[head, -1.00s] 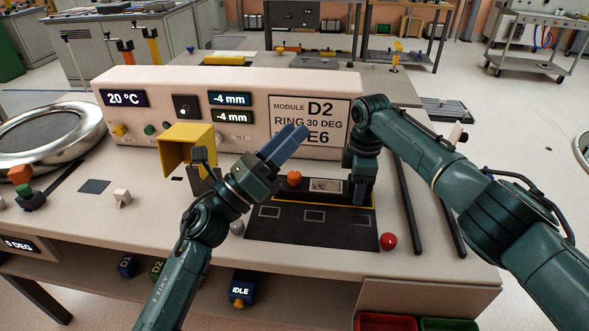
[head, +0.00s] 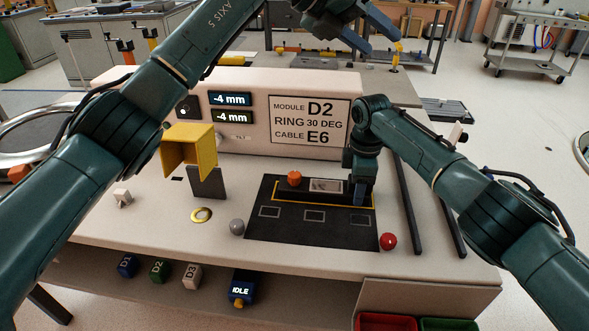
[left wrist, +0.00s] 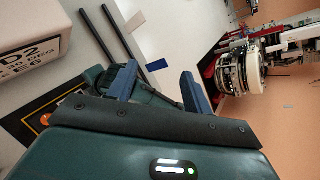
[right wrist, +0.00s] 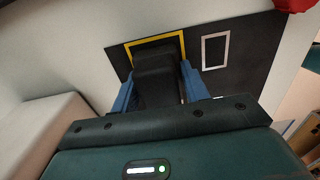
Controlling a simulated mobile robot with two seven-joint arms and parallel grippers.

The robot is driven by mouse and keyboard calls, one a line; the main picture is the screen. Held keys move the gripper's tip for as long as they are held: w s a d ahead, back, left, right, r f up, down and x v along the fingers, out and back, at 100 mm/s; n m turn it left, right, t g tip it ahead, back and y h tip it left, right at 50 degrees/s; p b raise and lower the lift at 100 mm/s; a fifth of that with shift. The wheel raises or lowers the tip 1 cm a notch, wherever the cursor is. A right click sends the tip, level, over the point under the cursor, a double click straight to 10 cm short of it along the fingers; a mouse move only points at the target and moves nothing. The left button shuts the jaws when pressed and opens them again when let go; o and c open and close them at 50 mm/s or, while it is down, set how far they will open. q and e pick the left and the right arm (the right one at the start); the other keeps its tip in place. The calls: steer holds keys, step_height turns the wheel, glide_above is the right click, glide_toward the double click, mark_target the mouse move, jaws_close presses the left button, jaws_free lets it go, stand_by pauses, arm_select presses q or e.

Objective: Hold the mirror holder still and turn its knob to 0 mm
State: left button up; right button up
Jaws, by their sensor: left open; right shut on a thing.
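The mirror holder is a low dark block with a pale plate (head: 326,185) on top, on the black mat at the bench front. Its orange knob (head: 294,179) is at the left end; an orange spot in the left wrist view (left wrist: 45,119) looks like it. My right gripper (head: 359,192) is shut on the holder's right end; the right wrist view shows the dark block (right wrist: 158,75) between the blue fingers. My left gripper (head: 382,42) is open and empty, high above and beyond the console, away from the knob. Two displays (head: 231,99) read -4 mm.
The white console (head: 260,140) stands behind the mat (head: 310,239). A yellow hood (head: 188,150), dark plate (head: 207,183) and gold ring (head: 201,215) lie left. A grey ball (head: 237,227) and red ball (head: 388,241) flank the mat. Dark rails (head: 408,205) run right.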

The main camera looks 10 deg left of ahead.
arm_select(q)
steer(key=w+a+f+n+y, duration=0.3)
steer(key=a+f+n+y, duration=0.15)
steer(key=f, duration=0.45)
steer(key=n+g+y, duration=0.3)
steer(key=n+y, duration=0.2)
steer(key=y, duration=0.2)
glide_toward(295, 174)
steer(key=shift+h, duration=0.25)
steer(key=f, duration=0.8)
steer(key=shift+w+a+f, duration=0.1)
steer(key=shift+a+f, duration=0.15)
steer(key=shift+f, duration=0.15)
steer(key=c, duration=1)
